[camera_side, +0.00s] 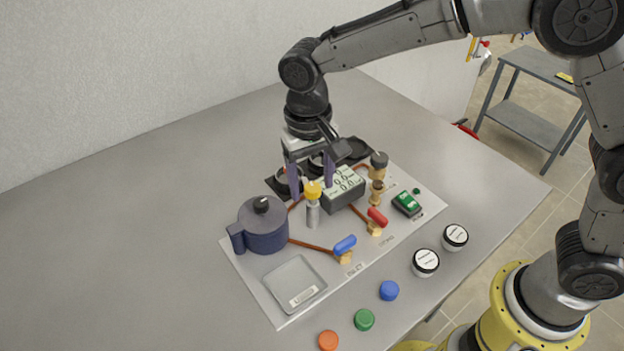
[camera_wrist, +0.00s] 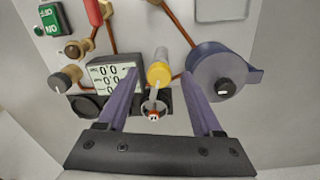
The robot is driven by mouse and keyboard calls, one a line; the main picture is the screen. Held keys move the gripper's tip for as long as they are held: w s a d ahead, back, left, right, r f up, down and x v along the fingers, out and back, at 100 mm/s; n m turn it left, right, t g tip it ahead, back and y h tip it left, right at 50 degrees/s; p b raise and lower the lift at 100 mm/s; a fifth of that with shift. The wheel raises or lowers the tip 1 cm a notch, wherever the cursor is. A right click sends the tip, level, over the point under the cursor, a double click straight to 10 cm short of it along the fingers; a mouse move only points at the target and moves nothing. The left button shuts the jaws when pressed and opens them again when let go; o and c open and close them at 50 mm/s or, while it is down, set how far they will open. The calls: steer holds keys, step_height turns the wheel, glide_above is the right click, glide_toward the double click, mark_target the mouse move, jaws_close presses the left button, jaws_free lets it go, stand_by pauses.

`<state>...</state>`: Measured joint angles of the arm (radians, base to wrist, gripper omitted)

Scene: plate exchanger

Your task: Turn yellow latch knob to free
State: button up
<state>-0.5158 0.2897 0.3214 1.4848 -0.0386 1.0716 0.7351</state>
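The yellow latch knob (camera_side: 313,189) caps a grey upright post on the light panel, between the dark blue pot and the display box. In the wrist view the yellow knob (camera_wrist: 159,74) sits at the middle, with a pale bar running from it toward the camera. My gripper (camera_side: 312,191) points down with its two purple fingers spread. The wrist view shows the fingertips (camera_wrist: 159,76) on either side of the knob with a gap at each side, so the knob appears between them and untouched. Exact fingertip height against the knob is hard to tell.
The dark blue pot (camera_side: 262,226) stands close left of the knob. The display box (camera_side: 343,190) is close right. Blue (camera_side: 345,244) and red (camera_side: 377,217) valve handles lie in front. Dark rings (camera_side: 282,182) stand behind. The table's left side is clear.

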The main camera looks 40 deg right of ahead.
mark_target(309, 188)
step_height(309, 188, up, 14)
steer(key=shift+a, duration=0.3)
stand_by(0.4)
steer(key=shift+w+f, duration=0.1)
